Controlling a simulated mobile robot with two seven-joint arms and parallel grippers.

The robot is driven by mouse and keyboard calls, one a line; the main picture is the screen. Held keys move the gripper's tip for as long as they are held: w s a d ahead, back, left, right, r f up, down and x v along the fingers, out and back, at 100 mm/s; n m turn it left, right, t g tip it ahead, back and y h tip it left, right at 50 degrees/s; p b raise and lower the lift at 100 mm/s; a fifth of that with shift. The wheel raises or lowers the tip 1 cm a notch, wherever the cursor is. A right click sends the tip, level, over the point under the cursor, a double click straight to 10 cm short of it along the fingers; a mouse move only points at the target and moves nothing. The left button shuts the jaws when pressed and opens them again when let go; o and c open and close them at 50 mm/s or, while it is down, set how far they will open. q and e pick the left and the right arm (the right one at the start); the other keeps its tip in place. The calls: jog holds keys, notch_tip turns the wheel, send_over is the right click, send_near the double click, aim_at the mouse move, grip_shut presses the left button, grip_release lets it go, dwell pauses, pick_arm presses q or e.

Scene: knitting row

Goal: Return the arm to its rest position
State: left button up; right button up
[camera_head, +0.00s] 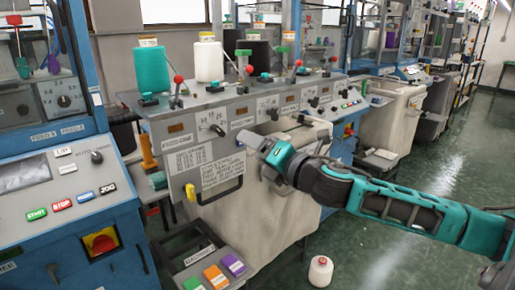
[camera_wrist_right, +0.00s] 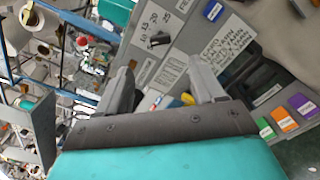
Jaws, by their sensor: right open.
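My right arm (camera_head: 400,203) is teal and dark grey and reaches in from the right edge. Its gripper (camera_head: 254,143) is in front of the grey machine's front panel (camera_head: 165,128), near the dial and the paper labels. In the right wrist view the two grey fingers of the gripper (camera_wrist_right: 163,88) stand apart with nothing held between them. The machine's panel and dial (camera_wrist_right: 158,40) lie beyond the fingers there. I cannot tell whether the fingers touch the panel. My left gripper is in neither view.
A teal yarn cone (camera_head: 151,69) and a white cone (camera_head: 208,60) stand on the machine. A small white cone (camera_head: 320,270) is on the green floor below my arm. A blue control cabinet (camera_head: 75,200) stands at the left. Open floor (camera_head: 455,165) lies at the right.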

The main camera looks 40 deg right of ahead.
dwell(0.3)
jog(key=s+a+f+m+g, duration=0.25)
jog(key=f+m, duration=0.35)
jog(key=f, duration=0.5)
jog(key=s+a+f+m+g, duration=0.2)
jog(key=s+a+f+m, duration=0.3)
jog(key=f, duration=0.6)
jog(key=s+a+f+m+g, duration=0.2)
jog(key=s+a+f+m, duration=0.6)
jog(key=s+f+m, duration=0.4)
jog(key=shift+s+a+f+m+g, duration=0.15)
jog(key=shift+s+f+m+g, duration=0.2)
jog(key=shift+f+m, duration=0.55)
